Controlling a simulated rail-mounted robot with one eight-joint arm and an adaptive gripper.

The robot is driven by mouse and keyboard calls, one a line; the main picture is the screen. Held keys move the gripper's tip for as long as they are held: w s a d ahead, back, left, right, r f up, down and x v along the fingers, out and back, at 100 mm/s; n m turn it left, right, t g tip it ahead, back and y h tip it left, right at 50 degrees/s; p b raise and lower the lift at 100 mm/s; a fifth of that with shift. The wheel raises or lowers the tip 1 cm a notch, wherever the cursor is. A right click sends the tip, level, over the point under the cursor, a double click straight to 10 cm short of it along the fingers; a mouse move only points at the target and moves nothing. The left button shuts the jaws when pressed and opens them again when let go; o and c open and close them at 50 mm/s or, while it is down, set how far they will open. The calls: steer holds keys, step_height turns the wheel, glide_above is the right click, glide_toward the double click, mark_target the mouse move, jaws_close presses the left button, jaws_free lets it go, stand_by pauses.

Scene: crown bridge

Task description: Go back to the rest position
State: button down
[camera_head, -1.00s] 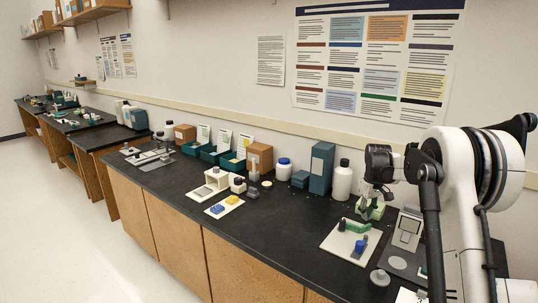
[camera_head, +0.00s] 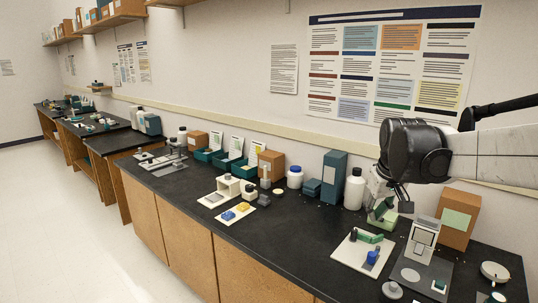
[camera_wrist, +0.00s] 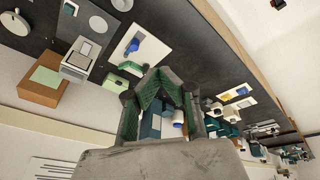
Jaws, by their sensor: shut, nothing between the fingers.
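My gripper (camera_head: 380,207) hangs at the right of the head view, over the back part of the black bench (camera_head: 290,245) and to the right of a white bottle (camera_head: 354,190). In the wrist view its green-lined fingers (camera_wrist: 160,88) show at the middle, shut, with nothing held. A pale green item (camera_head: 388,221) shows just below the gripper in the head view; I cannot tell whether they touch. My white arm (camera_head: 495,155) reaches in from the right edge, roughly level.
A white board (camera_head: 345,262) with green and blue parts lies in front of the gripper. A grey device (camera_head: 421,240) and a brown box (camera_head: 468,207) stand to its right. A tall blue box (camera_head: 333,178) stands left of the bottle. The bench's front middle is clear.

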steer(key=s+a+f+t, duration=0.1)
steer(key=s+a, duration=0.1)
steer(key=s, duration=0.6)
steer(key=s+a+f+m+t, duration=0.1)
steer(key=s+a+f, duration=0.1)
steer(key=s, duration=0.6)
steer(key=s+a+f+t, duration=0.1)
steer(key=s+a+f, duration=0.1)
steer(key=s, duration=0.6)
steer(key=shift+s+a+m, duration=0.3)
steer(key=shift+a+m, duration=0.1)
steer(key=shift+a, duration=0.15)
steer(key=c, duration=2.4)
jaws_free()
steer(key=shift+c, duration=0.2)
